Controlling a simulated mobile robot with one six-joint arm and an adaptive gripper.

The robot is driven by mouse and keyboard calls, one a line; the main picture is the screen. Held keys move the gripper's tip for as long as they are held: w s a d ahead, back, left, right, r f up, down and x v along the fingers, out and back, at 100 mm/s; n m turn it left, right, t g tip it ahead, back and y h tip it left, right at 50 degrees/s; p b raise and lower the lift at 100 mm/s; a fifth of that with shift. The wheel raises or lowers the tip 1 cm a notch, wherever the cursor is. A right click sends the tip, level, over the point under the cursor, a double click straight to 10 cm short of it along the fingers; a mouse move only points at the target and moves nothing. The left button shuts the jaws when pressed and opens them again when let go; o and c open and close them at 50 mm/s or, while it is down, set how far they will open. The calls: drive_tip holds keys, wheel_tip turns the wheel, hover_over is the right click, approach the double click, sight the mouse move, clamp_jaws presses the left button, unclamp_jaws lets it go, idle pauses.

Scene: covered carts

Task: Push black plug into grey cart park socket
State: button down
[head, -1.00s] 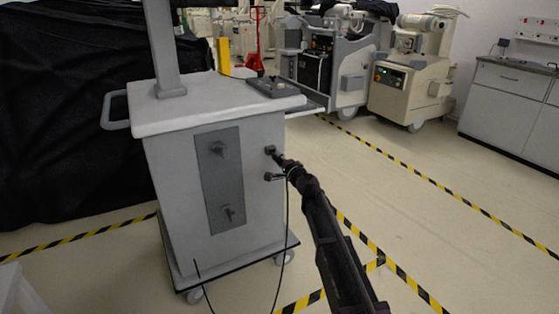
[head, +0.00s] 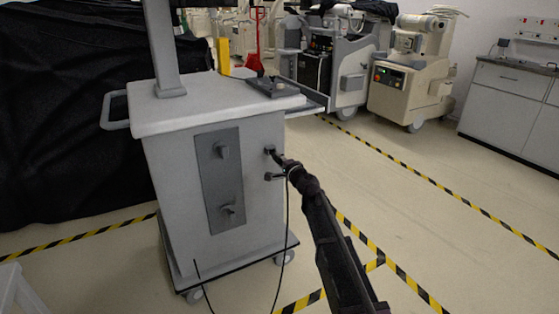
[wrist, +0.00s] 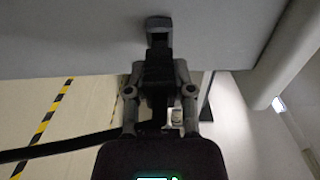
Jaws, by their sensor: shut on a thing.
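The grey cart (head: 265,210) stands left of centre in the head view. Its park socket (head: 270,151) is a small dark fitting on the side panel, right of the large grey plate. It also shows at the top of the wrist view (wrist: 158,23). My gripper (head: 286,165) is at the cart's side, shut on the black plug (wrist: 158,74), which lies between both fingers in the wrist view. The plug points at the socket, and its front end meets the socket in the picture. How deep it sits, I cannot tell. The gripper hides most of the plug in the head view.
A thin black cable (head: 287,225) hangs from the gripper area to the floor. A small dark peg (head: 273,177) sticks out below the socket. A black-covered cart (head: 70,110) stands at left. Floor to the right is clear, with yellow-black tape (head: 400,170).

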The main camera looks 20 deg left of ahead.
drive_tip(key=shift+x, duration=1.65)
drive_tip(key=shift+c, duration=2)
unclamp_jaws()
drive_tip(key=shift+w, duration=0.1)
drive_tip(key=shift+d, duration=0.1)
drive_tip(key=v, duration=1.2)
